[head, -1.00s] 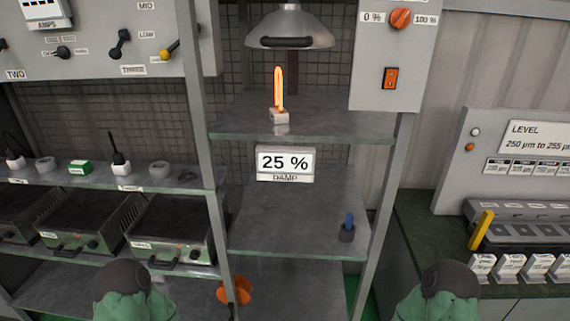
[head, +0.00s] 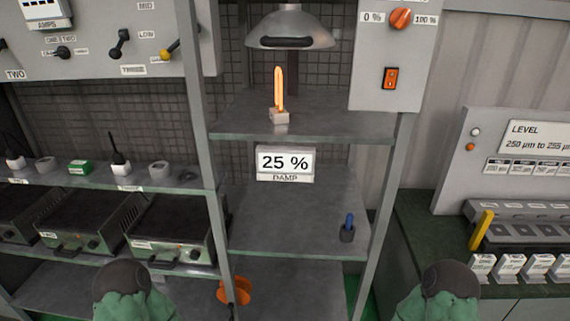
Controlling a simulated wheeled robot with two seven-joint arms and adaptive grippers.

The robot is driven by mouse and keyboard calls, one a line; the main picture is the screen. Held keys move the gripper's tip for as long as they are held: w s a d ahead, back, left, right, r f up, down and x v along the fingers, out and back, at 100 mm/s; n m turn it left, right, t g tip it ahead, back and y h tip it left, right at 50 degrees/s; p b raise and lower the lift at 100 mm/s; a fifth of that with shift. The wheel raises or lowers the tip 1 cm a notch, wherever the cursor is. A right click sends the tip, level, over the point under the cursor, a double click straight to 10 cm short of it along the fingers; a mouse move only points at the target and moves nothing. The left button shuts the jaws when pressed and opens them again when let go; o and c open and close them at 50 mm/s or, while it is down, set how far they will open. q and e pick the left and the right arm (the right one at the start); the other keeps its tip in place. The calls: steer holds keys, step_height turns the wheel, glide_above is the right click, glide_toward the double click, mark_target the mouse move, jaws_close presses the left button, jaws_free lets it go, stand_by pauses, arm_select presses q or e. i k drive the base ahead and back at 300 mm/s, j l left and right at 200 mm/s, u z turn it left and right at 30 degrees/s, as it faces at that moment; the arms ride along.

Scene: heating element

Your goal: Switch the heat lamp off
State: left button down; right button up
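The heat lamp (head: 290,27) is a grey metal dome with a dark handle at the top middle. Below it an orange glowing element (head: 279,90) stands upright in a small pale block on the upper shelf. A grey control panel (head: 366,60) at the upper right carries an orange rocker switch (head: 391,78) and, above it, an orange knob (head: 400,18) between 0 % and 100 % labels. Two green and dark rounded parts of my arms show at the bottom left and bottom right. Neither gripper's fingers can be seen.
A blue-tipped item in a dark holder (head: 347,232) stands on the lower shelf. Metal boxes (head: 173,230) fill the left rack. A counter with a LEVEL panel (head: 535,140) is at right.

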mark_target(391, 74)
steer(key=u, duration=0.85)
steer(key=z, duration=1.5)
